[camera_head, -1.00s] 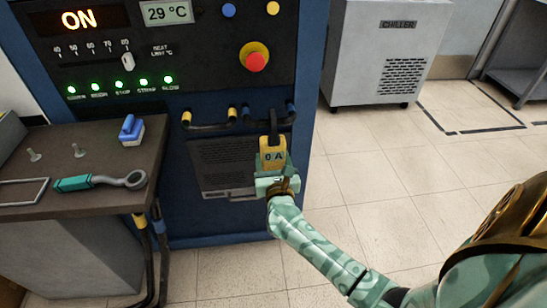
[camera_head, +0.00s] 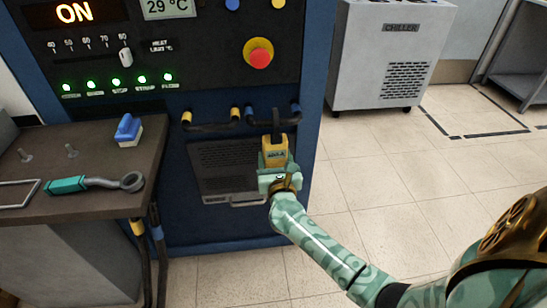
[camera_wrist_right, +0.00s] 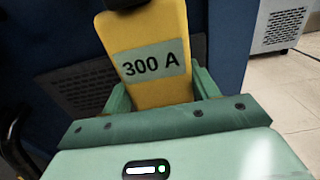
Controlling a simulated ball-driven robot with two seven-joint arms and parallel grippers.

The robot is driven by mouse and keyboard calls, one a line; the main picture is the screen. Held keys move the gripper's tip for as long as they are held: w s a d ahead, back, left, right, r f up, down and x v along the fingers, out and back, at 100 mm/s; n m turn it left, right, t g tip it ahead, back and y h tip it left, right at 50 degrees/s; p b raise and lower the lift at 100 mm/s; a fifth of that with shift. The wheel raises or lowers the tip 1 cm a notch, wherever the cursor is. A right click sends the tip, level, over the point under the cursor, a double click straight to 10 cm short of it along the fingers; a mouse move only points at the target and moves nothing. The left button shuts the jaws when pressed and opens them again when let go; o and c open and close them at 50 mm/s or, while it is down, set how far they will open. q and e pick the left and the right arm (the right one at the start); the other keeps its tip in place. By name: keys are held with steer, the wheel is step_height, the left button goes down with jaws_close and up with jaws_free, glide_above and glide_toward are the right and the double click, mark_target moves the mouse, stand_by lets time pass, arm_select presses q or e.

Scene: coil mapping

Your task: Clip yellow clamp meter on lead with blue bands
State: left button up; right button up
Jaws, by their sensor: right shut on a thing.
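The yellow clamp meter (camera_head: 275,152) is upright in my right gripper (camera_head: 278,177), which is shut on its body. Its black jaw (camera_head: 276,118) overlaps the middle of the black lead with blue bands (camera_head: 290,118) on the blue cabinet front. Whether the jaw is fully closed around the lead cannot be told. In the right wrist view the meter (camera_wrist_right: 150,45) stands between the gripper's fingers and its display reads 300 A. The top of the jaw is cut off there. My left gripper is not in view.
A lead with yellow bands (camera_head: 210,126) is just left on the same cabinet. A red stop button (camera_head: 259,57) is above. A side table (camera_head: 100,195) at left holds a teal-handled wrench (camera_head: 85,185) and a blue brush-like block (camera_head: 128,130).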

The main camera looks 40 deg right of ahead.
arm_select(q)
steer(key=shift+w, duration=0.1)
arm_select(e)
steer(key=shift+f, duration=0.1)
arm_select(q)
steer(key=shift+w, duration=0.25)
arm_select(e)
steer(key=o, duration=1.2)
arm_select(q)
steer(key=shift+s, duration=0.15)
arm_select(e)
steer(key=shift+o, duration=0.2)
